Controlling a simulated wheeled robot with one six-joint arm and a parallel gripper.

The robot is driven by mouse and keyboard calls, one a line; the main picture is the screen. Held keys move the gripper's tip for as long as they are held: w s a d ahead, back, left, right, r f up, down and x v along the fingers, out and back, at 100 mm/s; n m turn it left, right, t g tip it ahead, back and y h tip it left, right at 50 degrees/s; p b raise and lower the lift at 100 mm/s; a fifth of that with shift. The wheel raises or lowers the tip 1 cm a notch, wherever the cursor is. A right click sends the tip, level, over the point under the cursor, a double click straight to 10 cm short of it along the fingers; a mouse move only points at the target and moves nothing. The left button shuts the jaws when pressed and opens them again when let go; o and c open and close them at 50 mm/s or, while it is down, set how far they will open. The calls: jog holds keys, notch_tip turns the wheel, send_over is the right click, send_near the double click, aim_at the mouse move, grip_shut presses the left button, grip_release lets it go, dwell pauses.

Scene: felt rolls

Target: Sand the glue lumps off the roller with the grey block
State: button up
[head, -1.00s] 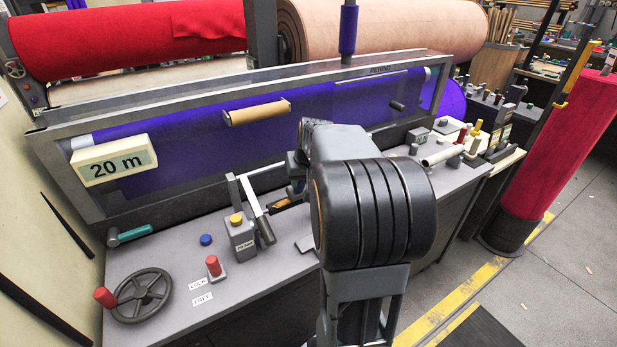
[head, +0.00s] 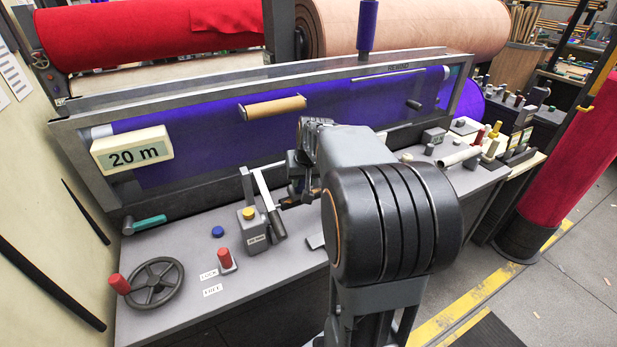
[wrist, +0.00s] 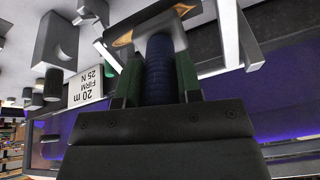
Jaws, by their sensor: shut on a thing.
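My gripper shows in the wrist view (wrist: 158,90), its green-padded fingers shut on a dark blue ribbed handle (wrist: 158,65). A dark grey head with orange-brown marks (wrist: 150,25) sits at the handle's far end. I cannot tell whether this is the grey block. In the head view, my arm hides most of the gripper, over the bench beside a white-armed lever. A tan roller (head: 276,107) hangs in front of the purple felt (head: 215,145). A pale roller (head: 458,155) lies on the bench at right. Glue lumps cannot be made out on either.
A grey box with a yellow button (head: 254,232) and the white-armed lever (head: 262,195) stand left of my gripper. A handwheel (head: 155,284) and red knob (head: 226,259) are at front left. A grey hollowed block (wrist: 55,42) and a label card (wrist: 86,89) show in the wrist view.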

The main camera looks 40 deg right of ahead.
jog(key=shift+a, duration=0.35)
jog(key=shift+w+a, duration=0.15)
jog(key=shift+a, duration=0.6)
jog(key=shift+w+a, duration=0.15)
jog(key=shift+a, duration=0.6)
jog(key=shift+d, duration=0.1)
jog(key=shift+s+d+f+b, duration=0.1)
jog(key=shift+s+d+b, duration=0.05)
jog(key=shift+d, duration=0.6)
jog(key=shift+s+d+f+b, duration=0.1)
jog(key=shift+d+b, duration=0.05)
jog(key=shift+d, duration=0.6)
jog(key=shift+d+r, duration=0.1)
jog(key=shift+r, duration=0.15)
jog(key=shift+s+r+p, duration=0.25)
jog(key=shift+r+p, duration=0.25)
jog(key=shift+r, duration=0.05)
